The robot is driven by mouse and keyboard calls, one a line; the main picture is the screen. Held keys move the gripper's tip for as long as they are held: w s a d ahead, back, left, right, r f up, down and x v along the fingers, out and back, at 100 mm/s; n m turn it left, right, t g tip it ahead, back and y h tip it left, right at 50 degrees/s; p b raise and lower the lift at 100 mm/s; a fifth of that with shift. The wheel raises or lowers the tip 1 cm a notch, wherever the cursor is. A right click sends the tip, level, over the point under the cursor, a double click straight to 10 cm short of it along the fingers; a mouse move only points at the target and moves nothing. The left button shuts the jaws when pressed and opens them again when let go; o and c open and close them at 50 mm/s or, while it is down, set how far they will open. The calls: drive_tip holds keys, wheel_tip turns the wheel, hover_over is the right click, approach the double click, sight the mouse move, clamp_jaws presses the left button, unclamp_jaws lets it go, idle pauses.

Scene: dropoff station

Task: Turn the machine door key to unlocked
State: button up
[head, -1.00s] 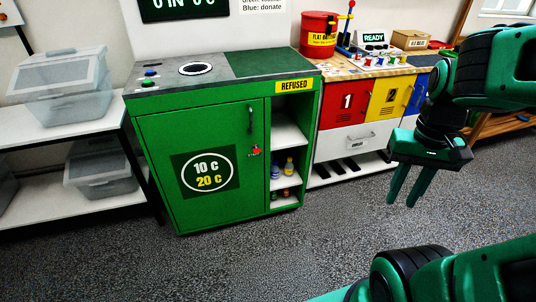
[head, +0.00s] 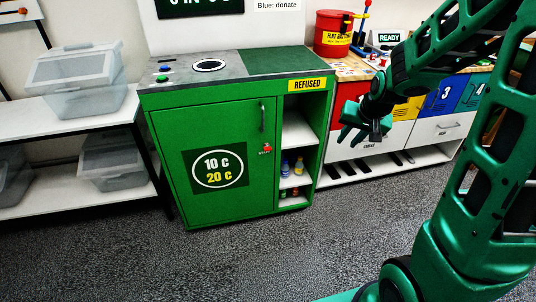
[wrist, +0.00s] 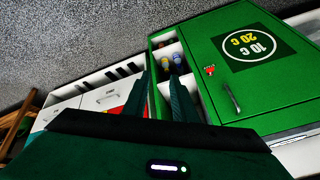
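The small red key (head: 266,148) sits on the door below the handle. In the wrist view the key (wrist: 210,70) shows upside down, right of my fingers. Which way it is turned is too small to tell. My gripper (head: 342,128) is right of the key in the head view, its fingers toward the machine and not touching the key. In the wrist view the two fingers of my gripper (wrist: 162,90) stand apart with nothing between them.
Open shelves (head: 297,130) with small bottles (head: 298,165) lie right of the door, under a REFUSED sign (head: 307,84). A cabinet with coloured, numbered fronts (head: 447,93) stands further right. Racks with grey bins (head: 80,95) stand left. The floor (head: 250,255) before the door is clear.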

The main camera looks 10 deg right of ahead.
drive_tip(key=w+a+f+m+t+y, duration=0.15)
drive_tip(key=w+a+f, duration=0.25)
drive_tip(key=w, duration=0.4)
drive_tip(key=w+a+f+t+y, duration=0.1)
drive_tip(key=w+a+f+t, duration=0.2)
drive_tip(key=w+a+f, duration=0.35)
drive_tip(key=w+a+f+m+t+y, duration=0.1)
drive_tip(key=w+a+f+t, duration=0.15)
drive_tip(key=w, duration=0.65)
drive_tip(key=a+f+m+t+h, duration=0.35)
drive_tip(key=f+m+t, duration=0.25)
drive_tip(key=f+m, duration=0.7)
drive_tip(key=w+f+n, duration=0.2)
drive_tip(key=w+n, duration=0.1)
drive_tip(key=w, duration=0.7)
drive_tip(key=shift+a+f, duration=0.2)
drive_tip(key=shift+f, duration=0.2)
drive_tip(key=shift+n, duration=0.25)
